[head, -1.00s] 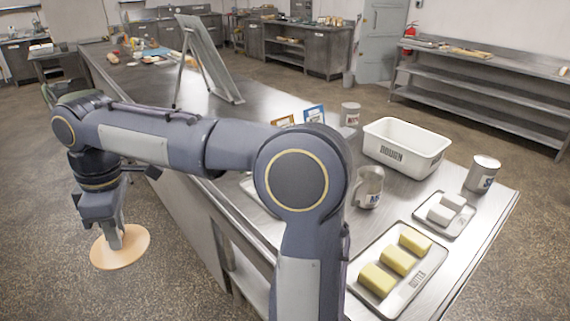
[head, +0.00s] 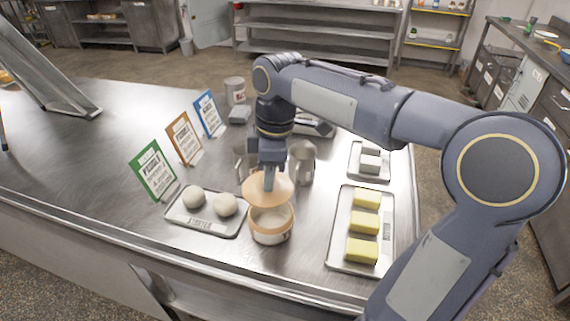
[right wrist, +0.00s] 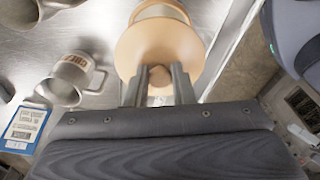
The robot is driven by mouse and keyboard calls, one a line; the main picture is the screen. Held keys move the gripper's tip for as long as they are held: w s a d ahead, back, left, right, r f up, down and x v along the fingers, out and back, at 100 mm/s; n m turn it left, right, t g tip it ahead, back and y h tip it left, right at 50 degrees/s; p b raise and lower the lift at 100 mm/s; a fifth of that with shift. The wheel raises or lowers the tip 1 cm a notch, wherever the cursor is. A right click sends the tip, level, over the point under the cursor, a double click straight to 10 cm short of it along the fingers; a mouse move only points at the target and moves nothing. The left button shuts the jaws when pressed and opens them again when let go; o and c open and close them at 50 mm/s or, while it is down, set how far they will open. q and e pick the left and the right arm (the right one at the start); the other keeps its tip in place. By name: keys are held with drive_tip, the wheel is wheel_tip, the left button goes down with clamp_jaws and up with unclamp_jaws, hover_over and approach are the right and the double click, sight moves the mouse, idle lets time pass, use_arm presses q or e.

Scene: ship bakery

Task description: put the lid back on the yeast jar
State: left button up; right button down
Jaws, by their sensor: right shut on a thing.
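The yeast jar (head: 271,234), a light tub with a tan rim, stands near the front edge of the steel table with its top partly hidden. My right gripper (head: 269,184) is shut on the knob of the round wooden lid (head: 252,192). The lid is above the jar and overlaps its back rim in the head view; the exact gap is unclear. In the right wrist view the lid (right wrist: 132,50) hangs between the fingers (right wrist: 159,80), with part of the jar (right wrist: 160,10) showing past its edge. My left gripper is not in view.
The starter tray (head: 210,232) with two dough balls is left of the jar, the butter tray (head: 338,240) right. Metal jugs (head: 303,165) stand close behind. Green (head: 153,172), brown (head: 185,140) and blue (head: 209,115) cards stand at back left.

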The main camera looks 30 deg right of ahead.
drive_tip(key=shift+s+d+f, duration=0.15)
drive_tip(key=shift+s+f, duration=0.05)
drive_tip(key=shift+s, duration=0.1)
drive_tip(key=shift+w+f+b, duration=0.15)
drive_tip(key=shift+f+b, duration=0.4)
drive_tip(key=shift+b, duration=0.15)
wheel_tip(320, 180, down, 3)
drive_tip(key=b, duration=0.3)
drive_tip(key=shift+f+b, duration=0.7)
drive_tip(key=shift+f, duration=0.3)
drive_tip(key=shift+p, duration=0.4)
drive_tip(key=shift+f, duration=0.15)
idle(0.4)
idle(0.4)
idle(0.3)
drive_tip(key=c, duration=1.1)
unclamp_jaws()
drive_tip(key=shift+c, duration=0.2)
